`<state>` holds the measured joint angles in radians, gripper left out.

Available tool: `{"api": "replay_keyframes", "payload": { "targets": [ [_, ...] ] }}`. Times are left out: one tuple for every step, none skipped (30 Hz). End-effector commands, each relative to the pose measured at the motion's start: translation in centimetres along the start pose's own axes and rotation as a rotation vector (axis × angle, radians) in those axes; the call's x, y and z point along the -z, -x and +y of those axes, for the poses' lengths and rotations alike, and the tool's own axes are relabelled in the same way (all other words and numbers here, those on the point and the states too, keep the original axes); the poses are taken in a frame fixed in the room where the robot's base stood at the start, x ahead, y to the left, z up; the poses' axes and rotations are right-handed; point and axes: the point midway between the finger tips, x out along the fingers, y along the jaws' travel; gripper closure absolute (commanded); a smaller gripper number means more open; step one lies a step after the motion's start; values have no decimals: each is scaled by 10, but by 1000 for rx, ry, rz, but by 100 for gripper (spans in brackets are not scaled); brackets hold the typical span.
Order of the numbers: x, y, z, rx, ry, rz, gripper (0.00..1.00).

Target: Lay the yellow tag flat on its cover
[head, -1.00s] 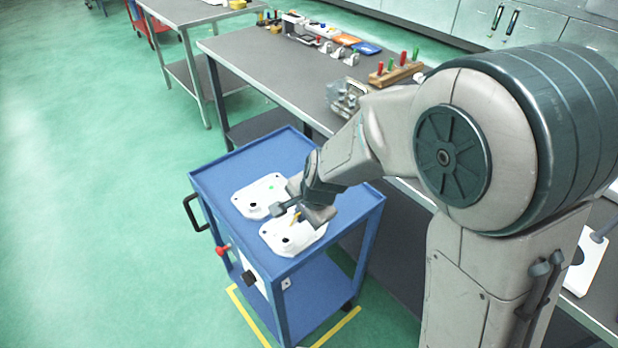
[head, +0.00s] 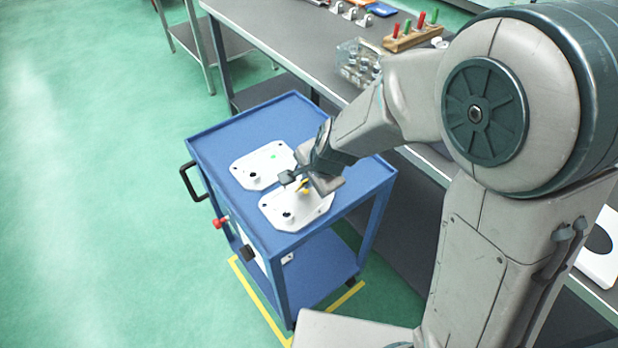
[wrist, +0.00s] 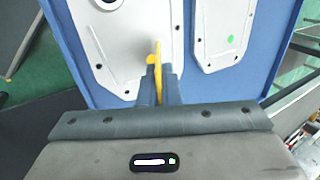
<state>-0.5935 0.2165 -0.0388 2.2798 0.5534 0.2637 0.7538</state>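The yellow tag (head: 304,187) is pinched between the fingers of my gripper (head: 298,184). In the wrist view the tag (wrist: 158,62) stands on edge and sticks out past the fingertips (wrist: 160,85). Two white cast covers lie on the blue cart top. My gripper is over the nearer cover (head: 272,211), which has a dark round hole; it also shows in the wrist view (wrist: 115,55). The farther cover (head: 250,173) bears a green dot, seen in the wrist view on the right cover (wrist: 215,35). I cannot tell whether the tag touches the cover.
The blue cart (head: 222,141) has a raised rim, a black handle (head: 190,182) and a red knob (head: 220,222) on its left side. A grey workbench (head: 272,35) stands behind, with a clear bin of parts (head: 358,68) and a wooden tool block (head: 412,38).

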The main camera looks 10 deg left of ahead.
Motion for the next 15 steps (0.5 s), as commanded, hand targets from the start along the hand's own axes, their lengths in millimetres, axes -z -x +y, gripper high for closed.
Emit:
{"api": "replay_keyframes", "payload": {
  "targets": [
    [0, -4, 2, 0, -1, 0, 100],
    [1, -5, 3, 0, -2, 1, 100],
    [1, -5, 3, 0, -2, 1, 100],
    [1, -6, 3, 0, -2, 1, 100],
    [1, -6, 3, 0, -1, 1, 100],
    [1, -5, 3, 0, -2, 1, 100],
    [1, -5, 3, 0, -1, 1, 100],
    [1, -5, 3, 0, -1, 1, 100],
    [1, -5, 3, 0, -1, 1, 100],
    [1, -5, 3, 0, -1, 1, 100],
    [1, -5, 3, 0, -1, 1, 100],
    [1, -5, 3, 0, -1, 1, 88],
    [1, -5, 3, 0, -2, 1, 80],
    [1, -5, 3, 0, -1, 1, 71],
    [1, -5, 3, 0, -2, 1, 71]
  ]
}}
